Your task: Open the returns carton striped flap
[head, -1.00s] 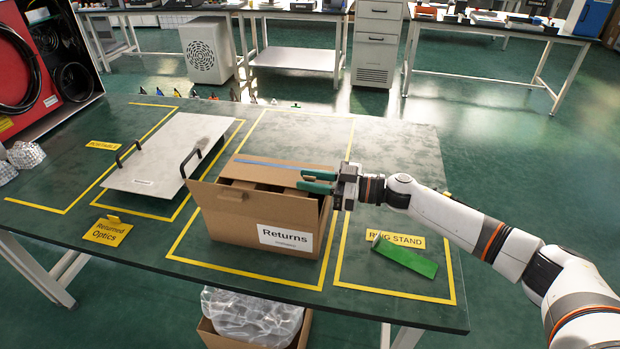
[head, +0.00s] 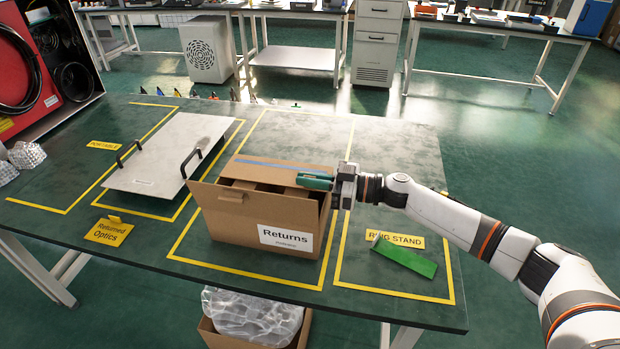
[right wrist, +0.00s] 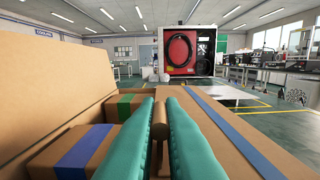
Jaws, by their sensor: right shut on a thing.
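The Returns carton (head: 235,222) stands on the green bench, its white label facing front. Its striped flap (head: 275,171), brown with a blue stripe, lies about level over the far part of the carton's top. In the right wrist view the striped flap (right wrist: 240,130) is on the right. My right gripper (head: 315,181) reaches in from the right at the carton's top. Its green fingers (right wrist: 160,125) are shut on a small brown tab (right wrist: 160,118) beside the striped flap's edge; the fingers hide much of the tab. My left gripper is not in view.
The carton's front flap (head: 222,196) stands tilted up; taped boxes (right wrist: 83,150) lie inside. A grey panel with black handles (head: 165,160) lies left of the carton. A green piece (head: 405,256) lies at the right, by the ring stand label (head: 397,239).

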